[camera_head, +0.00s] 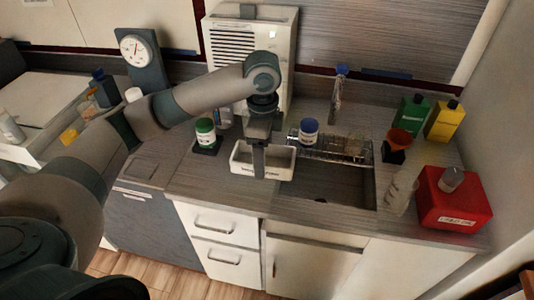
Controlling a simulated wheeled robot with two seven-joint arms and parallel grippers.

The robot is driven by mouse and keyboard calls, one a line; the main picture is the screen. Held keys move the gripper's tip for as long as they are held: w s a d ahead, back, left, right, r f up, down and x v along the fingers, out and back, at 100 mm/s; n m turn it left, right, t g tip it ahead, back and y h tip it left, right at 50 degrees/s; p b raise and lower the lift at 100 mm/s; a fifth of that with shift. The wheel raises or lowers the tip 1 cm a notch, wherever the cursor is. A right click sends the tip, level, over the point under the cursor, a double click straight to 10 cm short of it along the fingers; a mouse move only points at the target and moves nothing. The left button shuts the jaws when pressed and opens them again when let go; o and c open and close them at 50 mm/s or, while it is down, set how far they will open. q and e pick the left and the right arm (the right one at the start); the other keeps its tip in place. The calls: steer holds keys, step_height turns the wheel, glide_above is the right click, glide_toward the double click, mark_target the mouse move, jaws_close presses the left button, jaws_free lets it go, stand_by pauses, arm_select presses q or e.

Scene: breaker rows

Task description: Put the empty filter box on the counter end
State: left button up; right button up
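A white open-topped box (281,172) with dark lettering on its front stands out against the grey counter, left of the sink; it looks like the filter box. The part of its inside that shows looks empty. My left arm reaches in from the left and my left gripper (259,160) points down at the box. One finger lies in front of the box's front wall, covering part of the lettering. The other finger is hidden, so I cannot tell whether the gripper grips the wall, or whether the box touches the counter. My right gripper is not in view.
A green-capped jar (206,134) stands left of the box. A blue-capped jar (308,131) and wire rack (345,150) are behind the sink (335,187). A red box (453,200) and bottles crowd the right end. The counter's left front (150,165) is clear.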

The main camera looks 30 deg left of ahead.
arm_select(q)
steer(key=shift+s+d+r+n, duration=0.2)
steer(key=shift+s+d+n, duration=0.35)
steer(key=shift+n, duration=0.55)
steer(key=s+d+n, duration=0.3)
steer(key=s+n, duration=0.5)
steer(key=n, duration=0.4)
steer(key=shift+d+r+n, duration=0.4)
steer(key=shift+d, duration=0.15)
